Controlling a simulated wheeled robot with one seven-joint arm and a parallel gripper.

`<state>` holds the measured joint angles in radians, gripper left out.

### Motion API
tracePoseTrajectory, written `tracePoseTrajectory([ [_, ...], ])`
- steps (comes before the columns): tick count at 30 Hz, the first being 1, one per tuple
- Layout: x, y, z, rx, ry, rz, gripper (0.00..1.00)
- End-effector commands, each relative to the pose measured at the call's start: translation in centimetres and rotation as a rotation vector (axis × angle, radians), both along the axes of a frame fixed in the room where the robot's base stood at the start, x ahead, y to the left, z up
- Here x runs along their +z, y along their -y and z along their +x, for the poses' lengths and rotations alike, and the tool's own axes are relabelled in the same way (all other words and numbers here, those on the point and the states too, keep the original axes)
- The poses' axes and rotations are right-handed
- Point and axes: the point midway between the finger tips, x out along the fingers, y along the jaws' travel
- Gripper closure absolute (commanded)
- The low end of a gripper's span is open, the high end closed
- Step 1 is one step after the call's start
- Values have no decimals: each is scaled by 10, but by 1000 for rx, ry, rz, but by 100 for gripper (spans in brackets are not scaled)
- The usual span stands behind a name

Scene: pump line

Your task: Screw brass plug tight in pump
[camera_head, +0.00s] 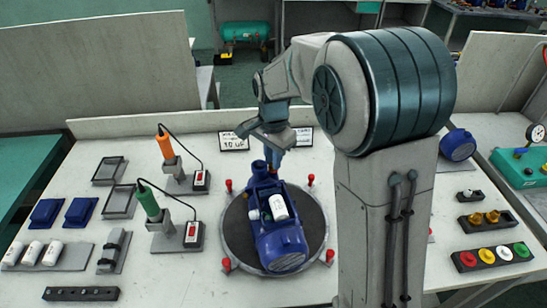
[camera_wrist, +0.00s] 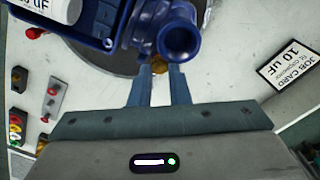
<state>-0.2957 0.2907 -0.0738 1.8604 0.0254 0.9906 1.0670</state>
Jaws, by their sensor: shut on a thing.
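The blue pump (camera_head: 280,246) lies on a round dark turntable (camera_head: 236,236) in the middle of the bench, with a white capacitor (camera_head: 278,207) on its side. My gripper (camera_head: 275,158) points down at the pump's far end. In the wrist view my gripper (camera_wrist: 159,72) is shut on the brass plug (camera_wrist: 159,65), of which only a small part shows between the fingertips. The plug is right against the pump body (camera_wrist: 150,22), beside the round blue port (camera_wrist: 180,38). I cannot tell how deep it sits; the fingers and the pump hide its thread.
Red knobs (camera_head: 311,179) ring the turntable. An orange driver (camera_head: 165,145) and a green driver (camera_head: 148,203) stand at left. Job cards (camera_head: 234,141) stand behind. At right are a tray of brass plugs (camera_head: 493,216), a tray of coloured caps (camera_head: 486,256) and another blue motor (camera_head: 458,145).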

Motion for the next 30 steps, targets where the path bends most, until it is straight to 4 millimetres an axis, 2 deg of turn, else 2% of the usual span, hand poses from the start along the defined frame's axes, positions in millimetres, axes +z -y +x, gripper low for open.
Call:
tracePoseTrajectory([
  [17,23,0,0,-1,-1,0,100],
  [24,50,2,3,-11,-7,1,100],
  [30,64,4,6,-19,-8,1,100],
])
